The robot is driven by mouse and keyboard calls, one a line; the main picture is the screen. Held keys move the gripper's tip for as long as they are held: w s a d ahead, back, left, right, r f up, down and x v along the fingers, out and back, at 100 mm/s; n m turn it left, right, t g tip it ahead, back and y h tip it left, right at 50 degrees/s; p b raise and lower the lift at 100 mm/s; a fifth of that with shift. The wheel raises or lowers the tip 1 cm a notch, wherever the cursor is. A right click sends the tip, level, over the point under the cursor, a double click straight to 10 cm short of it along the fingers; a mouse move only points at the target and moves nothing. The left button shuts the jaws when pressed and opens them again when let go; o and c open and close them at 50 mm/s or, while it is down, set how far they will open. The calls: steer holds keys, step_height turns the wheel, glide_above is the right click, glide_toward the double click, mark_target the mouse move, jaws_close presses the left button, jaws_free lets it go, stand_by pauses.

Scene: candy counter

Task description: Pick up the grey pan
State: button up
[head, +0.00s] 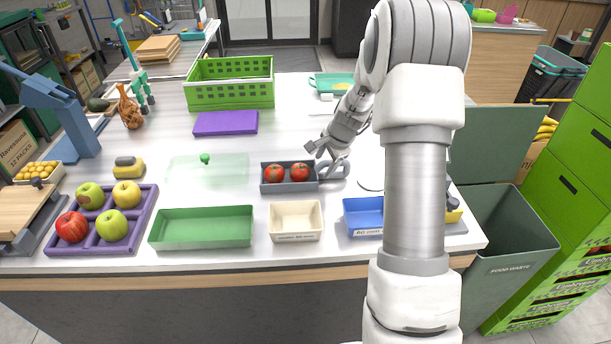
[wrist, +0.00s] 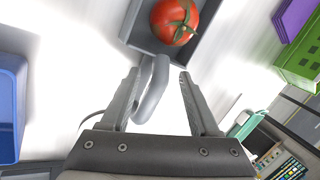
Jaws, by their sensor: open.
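The grey pan (head: 289,187) is a rectangular tray with a looped grey handle (head: 333,169) on its right side. Two red tomatoes (head: 275,173) lie in it. My gripper (head: 325,155) is above the handle end, its fingers pointing down at the counter. In the wrist view the fingers (wrist: 161,76) are open. The handle loop (wrist: 158,88) shows between them, closer to the left finger, and the pan's corner (wrist: 137,30) with one tomato (wrist: 174,20) lies beyond the fingertips. I cannot tell whether a finger touches the handle.
A cream bin (head: 296,234) and a blue bin (head: 360,226) stand in front of the pan. A green tray (head: 201,240) and a purple fruit tray (head: 148,226) are to the left. A green crate (head: 229,97) and purple board (head: 226,123) lie behind. My arm hides part of the counter's right side.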

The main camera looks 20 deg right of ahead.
jaws_close()
stand_by(0.3)
steer(key=shift+r, duration=0.15)
steer(key=shift+r, duration=1.45)
steer(key=w+d+r+p, duration=0.1)
steer(key=w+d+r, duration=0.1)
steer(key=d+r, duration=0.6)
steer(key=d, duration=0.3)
steer(key=shift+w+d, duration=0.2)
steer(key=shift+w, duration=0.1)
